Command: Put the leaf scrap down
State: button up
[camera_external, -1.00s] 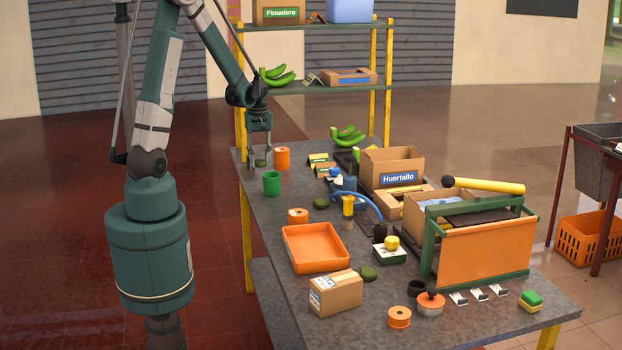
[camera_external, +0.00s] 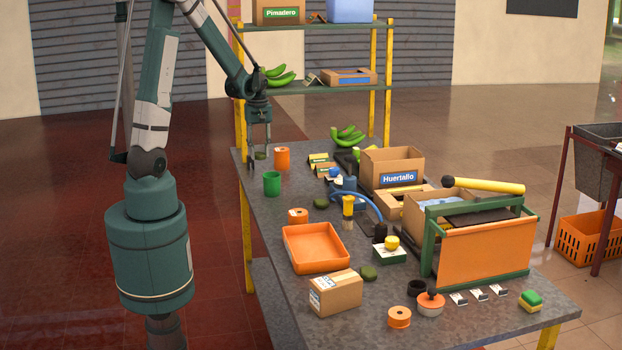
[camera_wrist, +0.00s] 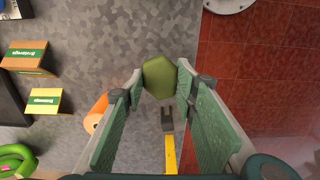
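The leaf scrap (camera_wrist: 160,77) is a flat, olive-green, many-sided piece. In the wrist view it sits between the fingertips of my gripper (camera_wrist: 160,80), touching both. In the external view the leaf scrap (camera_external: 260,155) is small and sits between the fingertips of my gripper (camera_external: 259,157), at the far left end of the table (camera_external: 283,210). The gripper points down and appears to hold it a little above the tabletop; the exact gap is hard to tell.
An orange cylinder (camera_external: 282,159) and a green cup (camera_external: 272,184) stand close by. Similar green pieces lie by the orange spool (camera_external: 298,216) and the cardboard box (camera_external: 336,292). An orange tray (camera_external: 316,266) lies mid-table. The yellow-posted shelf (camera_external: 241,130) rises behind the gripper.

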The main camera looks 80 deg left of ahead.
jog(key=shift+w+d, duration=0.1)
dwell(0.3)
jog(key=w+d+m, duration=0.2)
jog(key=w+d, duration=0.2)
jog(key=d, duration=0.3)
jog(key=w+d+m, duration=0.3)
jog(key=w+d, duration=0.2)
jog(key=d, duration=0.3)
jog(key=m, duration=1.5)
send_over(315, 252)
jog(key=shift+r, duration=0.4)
jog(key=shift+f+b, duration=0.4)
jog(key=shift+f, duration=2.55)
